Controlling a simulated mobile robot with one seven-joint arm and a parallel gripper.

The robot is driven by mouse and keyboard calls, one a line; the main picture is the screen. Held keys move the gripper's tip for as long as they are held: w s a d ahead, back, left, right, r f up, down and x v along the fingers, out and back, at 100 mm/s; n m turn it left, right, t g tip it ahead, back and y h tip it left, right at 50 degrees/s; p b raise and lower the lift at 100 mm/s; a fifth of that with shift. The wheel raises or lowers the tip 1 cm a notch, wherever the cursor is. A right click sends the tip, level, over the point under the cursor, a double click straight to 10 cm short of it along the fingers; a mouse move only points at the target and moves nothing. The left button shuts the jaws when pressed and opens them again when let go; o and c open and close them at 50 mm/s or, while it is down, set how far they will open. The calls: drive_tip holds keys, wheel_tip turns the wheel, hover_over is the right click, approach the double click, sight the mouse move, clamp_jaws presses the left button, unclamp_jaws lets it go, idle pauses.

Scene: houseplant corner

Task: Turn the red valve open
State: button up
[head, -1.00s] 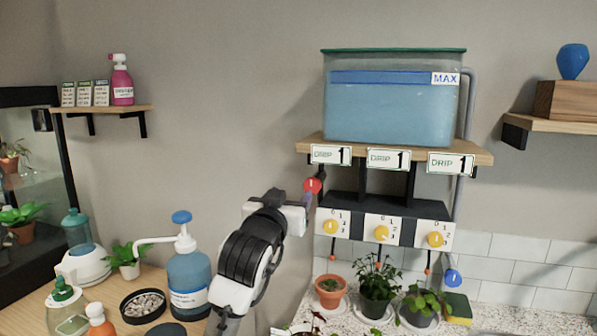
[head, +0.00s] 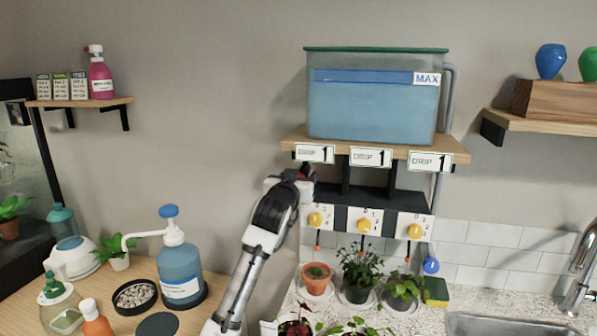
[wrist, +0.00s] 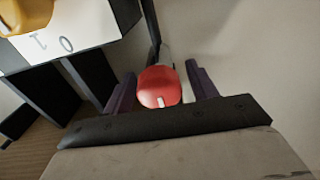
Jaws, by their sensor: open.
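The red valve (wrist: 160,88) is a round red knob with a small white mark near its lower edge in the wrist view. It sits between the two dark fingers of my gripper (wrist: 161,90). The fingers are open, with a gap visible on each side of the knob. In the head view, my gripper (head: 303,180) is at the left end of the shelf under the water tank (head: 372,112).
Yellow dials on white plates (head: 364,226) hang right of my gripper, above potted plants (head: 358,268). A blue valve (head: 431,265) hangs farther right. A blue pump bottle (head: 180,268) stands on the wooden counter at left. The wall between bottle and gripper is bare.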

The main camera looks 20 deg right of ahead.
drive_tip(key=shift+w+d, duration=0.1)
drive_tip(key=shift+w, duration=0.1)
drive_tip(key=c, duration=1)
drive_tip(key=shift+o, duration=0.2)
